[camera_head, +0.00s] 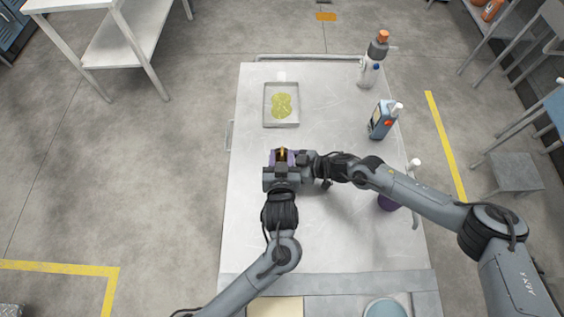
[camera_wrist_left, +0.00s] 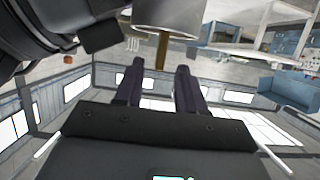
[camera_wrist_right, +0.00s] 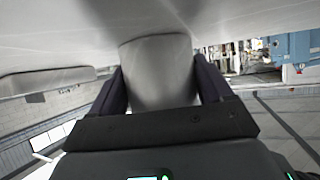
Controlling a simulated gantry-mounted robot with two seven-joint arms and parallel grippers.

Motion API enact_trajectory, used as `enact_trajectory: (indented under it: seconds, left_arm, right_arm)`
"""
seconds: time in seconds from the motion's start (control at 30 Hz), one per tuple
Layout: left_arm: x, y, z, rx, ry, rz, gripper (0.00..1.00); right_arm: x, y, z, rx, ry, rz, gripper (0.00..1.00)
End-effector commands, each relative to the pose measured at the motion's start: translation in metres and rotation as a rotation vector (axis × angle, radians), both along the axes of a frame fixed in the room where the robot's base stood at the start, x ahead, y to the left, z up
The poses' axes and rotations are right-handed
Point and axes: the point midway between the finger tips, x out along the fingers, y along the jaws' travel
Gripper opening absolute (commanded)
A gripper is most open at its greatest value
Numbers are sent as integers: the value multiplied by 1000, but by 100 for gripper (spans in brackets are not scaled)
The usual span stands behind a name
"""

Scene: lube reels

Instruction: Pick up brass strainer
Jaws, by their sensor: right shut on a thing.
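A brass-coloured piece (camera_head: 282,154), which looks like the brass strainer, shows between purple fingers above the table. In the left wrist view a brass rod (camera_wrist_left: 162,50) sticks out of a grey cylinder (camera_wrist_left: 170,18) and points down between the fingers. My left gripper (camera_wrist_left: 159,72) is open, with a finger on each side of the rod and gaps between. In the head view my left gripper (camera_head: 281,160) meets my right gripper (camera_head: 298,160). My right gripper (camera_wrist_right: 160,80) is shut on a grey cylindrical body (camera_wrist_right: 158,70). The strainer's far end is hidden.
A shallow metal tray (camera_head: 267,122) with a yellow-green patch (camera_head: 281,105) lies beyond the grippers. A blue can (camera_head: 382,120), an orange-capped bottle (camera_head: 371,66) and a purple object (camera_head: 388,202) stand on the right side.

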Motion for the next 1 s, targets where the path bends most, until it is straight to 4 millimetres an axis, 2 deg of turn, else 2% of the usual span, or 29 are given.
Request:
enact_trajectory:
  seconds: [0.4,0.7,0.73,0.9,1.0]
  left_arm:
    - [42,-2,-19,3,-1,-1,39]
    - [45,-2,-21,0,1,0,39]
    - [45,-2,-21,0,1,0,38]
    - [45,-2,-21,0,1,0,12]
    - [45,-2,-21,1,1,0,0]
  right_arm:
    - [0,0,0,0,0,1,62]
    - [0,0,0,0,0,0,62]
    - [0,0,0,0,0,0,62]
    - [0,0,0,0,0,0,62]
    - [0,0,0,0,0,0,62]
